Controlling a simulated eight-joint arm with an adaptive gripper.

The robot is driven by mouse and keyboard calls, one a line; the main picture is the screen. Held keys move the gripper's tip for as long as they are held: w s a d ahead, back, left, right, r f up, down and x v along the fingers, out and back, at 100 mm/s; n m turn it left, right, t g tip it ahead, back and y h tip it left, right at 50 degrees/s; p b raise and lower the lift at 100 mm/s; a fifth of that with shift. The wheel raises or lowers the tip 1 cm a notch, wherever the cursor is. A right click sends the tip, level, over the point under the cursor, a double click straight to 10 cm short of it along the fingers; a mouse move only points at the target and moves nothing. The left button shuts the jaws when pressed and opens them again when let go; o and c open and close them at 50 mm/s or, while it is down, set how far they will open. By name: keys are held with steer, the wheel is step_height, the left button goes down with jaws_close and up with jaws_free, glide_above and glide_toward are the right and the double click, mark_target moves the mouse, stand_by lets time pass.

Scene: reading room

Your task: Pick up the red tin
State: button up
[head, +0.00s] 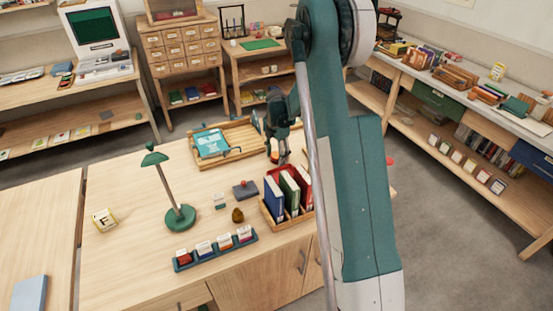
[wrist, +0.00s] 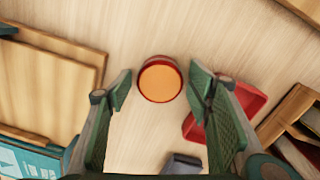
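The red tin (wrist: 160,78) is round, with an orange top face, and stands on the pale wooden table in the wrist view. My gripper (wrist: 160,82) is open, its two green fingers spread to the left and right of the tin in that picture, with gaps on both sides. Nothing is held. In the head view, my gripper (head: 278,157) is above the table between the wooden tray and the book rack.
A red shallow dish (wrist: 259,103) lies close by the right finger. The wooden tray (head: 232,158) with a teal book is on the left, the book rack (head: 285,221) nearer the front. A dark block (wrist: 182,164) sits below. A green lamp (head: 180,218) stands further left.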

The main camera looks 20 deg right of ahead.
mark_target(276, 155)
steer(key=c, duration=0.8)
steer(key=shift+r, duration=0.15)
steer(key=shift+r+p, duration=0.55)
steer(key=shift+r, duration=4.3)
